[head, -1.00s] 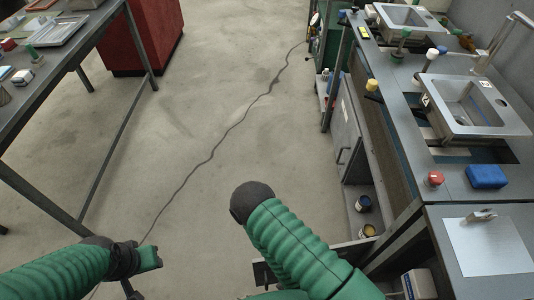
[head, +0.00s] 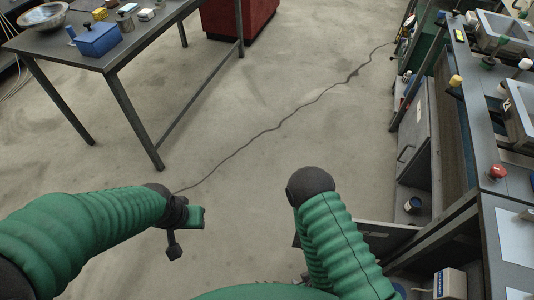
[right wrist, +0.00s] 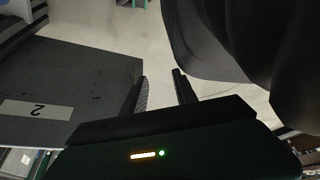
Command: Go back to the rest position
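The task names no object. My right gripper (right wrist: 160,88) shows in the right wrist view with its two dark fingers apart and nothing between them. In the head view the right arm rises from the bottom right to a dark rounded joint, and its fingers are mostly hidden. My left arm comes in from the left, bent, with a dark joint and a green end piece over the floor. The left fingers cannot be made out.
A grey table (head: 100,62) stands at the upper left with a blue box (head: 97,40) and a metal bowl (head: 43,15). A red cabinet (head: 240,20) is behind. A sink workbench (head: 480,150) with a red button (head: 497,172) runs along the right.

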